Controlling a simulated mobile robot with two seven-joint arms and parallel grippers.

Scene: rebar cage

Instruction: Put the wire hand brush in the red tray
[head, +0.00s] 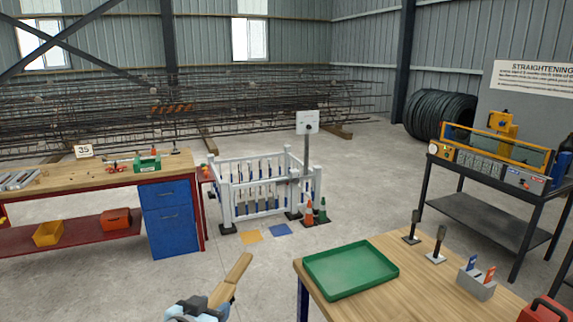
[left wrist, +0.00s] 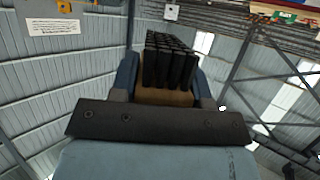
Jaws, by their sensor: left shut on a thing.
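My left gripper (head: 200,303) is at the bottom edge of the head view, shut on the wire hand brush (head: 236,275). The brush's wooden handle sticks up and to the right, in front of the open floor. In the left wrist view the dark bristles (left wrist: 172,60) and wooden block (left wrist: 165,97) sit between the blue fingers of the gripper (left wrist: 167,88). No tray that is clearly red shows. A green tray (head: 350,270), empty, lies on the near wooden table, right of the gripper. My right gripper is not in view.
The near table (head: 425,300) also bears a grey holder (head: 475,284), two dark upright tools and a red case (head: 544,310). A red-framed workbench (head: 100,178) stands left, with yellow (head: 48,233) and red-orange (head: 116,219) bins below. A white fence (head: 262,186) stands behind.

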